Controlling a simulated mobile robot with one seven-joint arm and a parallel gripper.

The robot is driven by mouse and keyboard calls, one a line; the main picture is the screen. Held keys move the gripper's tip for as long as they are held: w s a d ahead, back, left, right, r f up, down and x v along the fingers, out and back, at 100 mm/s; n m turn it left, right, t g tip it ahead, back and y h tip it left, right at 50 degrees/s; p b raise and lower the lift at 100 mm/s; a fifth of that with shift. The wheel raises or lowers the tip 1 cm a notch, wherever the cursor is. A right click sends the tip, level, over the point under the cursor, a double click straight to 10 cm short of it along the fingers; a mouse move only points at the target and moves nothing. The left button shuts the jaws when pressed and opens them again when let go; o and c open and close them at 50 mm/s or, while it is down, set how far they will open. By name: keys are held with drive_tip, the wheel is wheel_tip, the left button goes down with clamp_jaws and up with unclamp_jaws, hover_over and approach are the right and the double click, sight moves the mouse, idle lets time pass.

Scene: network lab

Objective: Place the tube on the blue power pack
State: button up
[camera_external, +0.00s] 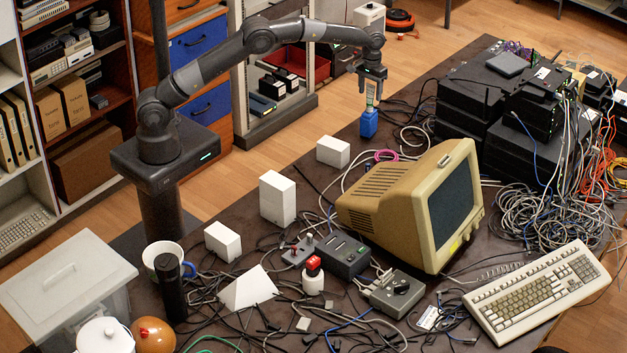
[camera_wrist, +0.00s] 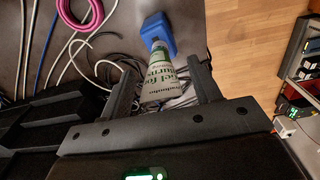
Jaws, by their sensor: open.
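The tube (camera_external: 371,94) is pale with green print and looks upright on top of the blue power pack (camera_external: 369,124). My gripper (camera_external: 371,77) is above it, pointing down, with its fingers around the tube's upper part. In the wrist view the tube (camera_wrist: 160,80) lies between the open fingers (camera_wrist: 161,66), with a gap on both sides. The blue power pack (camera_wrist: 158,30) shows beyond the tube's far end. The contact between tube and pack is partly hidden by the tube itself.
A beige monitor (camera_external: 415,205) stands in front of the pack, and black network boxes (camera_external: 520,105) with tangled cables stand to its right. A white box (camera_external: 333,151) is to the left. A pink cable coil (camera_wrist: 82,14) lies nearby. The table's back edge is close behind.

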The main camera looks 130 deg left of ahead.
wheel_tip(320, 180, up, 12)
drive_tip(key=shift+f, duration=0.2)
drive_tip(key=shift+r, duration=0.4)
drive_tip(key=w+d+r+m+t, duration=0.1)
drive_tip(key=w+d+r+m, duration=0.15)
drive_tip(key=d+r, duration=0.45)
drive_tip(key=w+d+r+m, duration=0.2)
drive_tip(key=w+d+r, duration=0.15)
drive_tip(key=d, duration=0.65)
drive_tip(key=s+d+r+m+t, duration=0.1)
drive_tip(key=s+d+r+m, duration=0.1)
drive_tip(key=d, duration=0.8)
drive_tip(key=s+d+r+m+t, duration=0.1)
drive_tip(key=d+r+m, duration=0.15)
drive_tip(key=d, duration=0.75)
drive_tip(key=s+d+f+m+t, duration=0.1)
drive_tip(key=s+d+m, duration=0.1)
drive_tip(key=s+d, duration=0.45)
drive_tip(key=s+d+f+m, duration=0.1)
drive_tip(key=s+d+m, duration=0.15)
drive_tip(key=d, duration=0.65)
drive_tip(key=s+d+f+m+t, duration=0.1)
drive_tip(key=s+d+f+m, duration=0.3)
drive_tip(key=s+d+f, duration=0.4)
drive_tip(key=s+d, duration=0.1)
drive_tip(key=s, duration=0.3)
drive_tip(key=shift+d+t, duration=0.3)
